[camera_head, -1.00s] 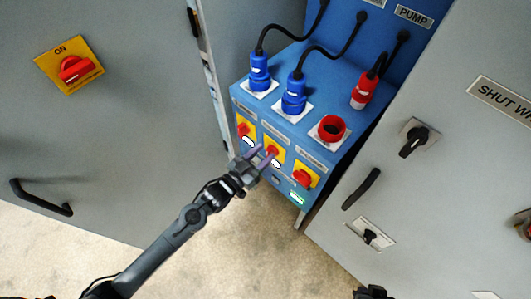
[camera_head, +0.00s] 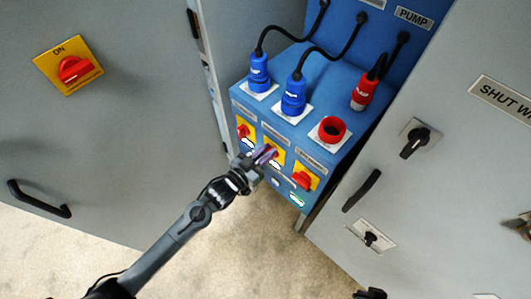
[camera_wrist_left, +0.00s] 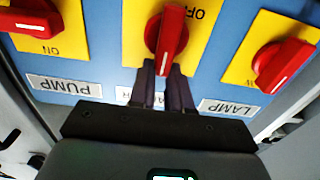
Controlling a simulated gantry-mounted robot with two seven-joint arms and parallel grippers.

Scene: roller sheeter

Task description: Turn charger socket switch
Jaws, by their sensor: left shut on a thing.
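A blue socket box (camera_head: 268,110) has a row of three red rotary switches on yellow plates. The middle red switch (camera_wrist_left: 169,38) sits between the PUMP label (camera_wrist_left: 63,86) and the LAMP label (camera_wrist_left: 230,107). Its own label is mostly hidden behind my fingers. Its handle stands nearly upright in the left wrist view, tilted slightly. My left gripper (camera_head: 268,154) is at this middle switch, with its fingers (camera_wrist_left: 165,68) shut on the near end of the handle. In the head view the gripper hides most of this switch. My right gripper does not show.
Two blue plugs (camera_head: 293,95) and a red plug (camera_head: 364,91) with black cables stand above the box. An empty red socket (camera_head: 331,129) is at its front right. Grey cabinet doors (camera_head: 120,130) flank the box on both sides. Open floor (camera_head: 245,245) lies below.

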